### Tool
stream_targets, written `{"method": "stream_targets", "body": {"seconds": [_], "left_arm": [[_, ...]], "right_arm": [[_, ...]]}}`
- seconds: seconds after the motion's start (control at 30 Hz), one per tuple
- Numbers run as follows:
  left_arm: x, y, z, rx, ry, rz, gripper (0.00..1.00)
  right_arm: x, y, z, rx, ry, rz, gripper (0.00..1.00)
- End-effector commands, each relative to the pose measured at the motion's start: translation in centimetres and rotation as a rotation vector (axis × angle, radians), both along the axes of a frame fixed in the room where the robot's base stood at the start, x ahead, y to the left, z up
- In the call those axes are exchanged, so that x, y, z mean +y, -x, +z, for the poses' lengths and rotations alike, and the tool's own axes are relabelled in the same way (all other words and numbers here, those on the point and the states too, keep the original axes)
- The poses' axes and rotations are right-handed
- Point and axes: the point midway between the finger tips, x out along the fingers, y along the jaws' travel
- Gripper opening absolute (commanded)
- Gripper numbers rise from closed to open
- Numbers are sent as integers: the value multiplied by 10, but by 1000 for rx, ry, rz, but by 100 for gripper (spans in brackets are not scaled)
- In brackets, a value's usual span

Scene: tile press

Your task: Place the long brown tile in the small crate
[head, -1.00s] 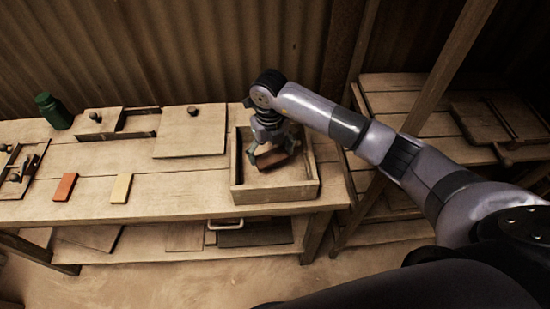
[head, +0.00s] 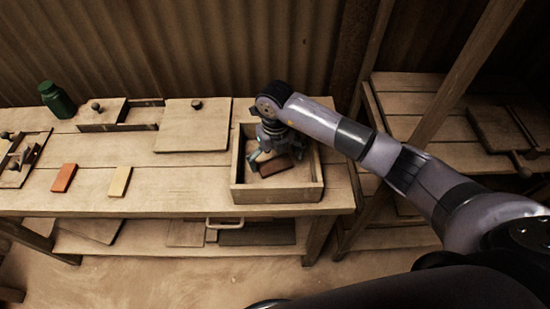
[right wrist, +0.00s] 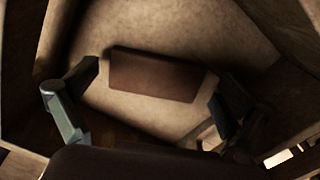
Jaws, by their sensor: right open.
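The long brown tile (head: 276,166) lies in the small wooden crate (head: 278,196) at the right end of the bench. In the right wrist view the tile (right wrist: 155,75) lies on the crate floor, between my two spread fingers and apart from them. My right gripper (head: 270,158) is open inside the crate, just above the tile. It also shows in the right wrist view (right wrist: 160,95). The gripper hides part of the tile in the head view. My left gripper is out of view.
An orange tile (head: 64,178) and a cream tile (head: 120,182) lie on the bench's left half. A green bottle (head: 57,99), a flat board with a knob (head: 192,130) and a wooden tray (head: 22,172) are also there. A wooden rack (head: 440,105) stands to the right.

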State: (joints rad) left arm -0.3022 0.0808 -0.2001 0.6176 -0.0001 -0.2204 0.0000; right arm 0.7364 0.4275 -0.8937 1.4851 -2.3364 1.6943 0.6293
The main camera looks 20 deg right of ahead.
Motion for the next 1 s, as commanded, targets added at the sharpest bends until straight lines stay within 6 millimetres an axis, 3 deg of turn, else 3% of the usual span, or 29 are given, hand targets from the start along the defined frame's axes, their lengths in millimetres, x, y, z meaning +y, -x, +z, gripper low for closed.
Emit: {"method": "stream_targets", "body": {"seconds": [0.27, 0.43, 0.8, 1.0], "left_arm": [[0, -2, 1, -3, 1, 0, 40], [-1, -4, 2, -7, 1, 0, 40], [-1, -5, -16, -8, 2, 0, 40], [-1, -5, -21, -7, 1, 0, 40]], "right_arm": [[0, 0, 1, 0, 0, 0, 100], [0, -1, 11, -4, -1, 1, 100], [0, -2, 88, -7, -1, 1, 100], [0, -1, 116, -3, 0, 0, 100]]}}
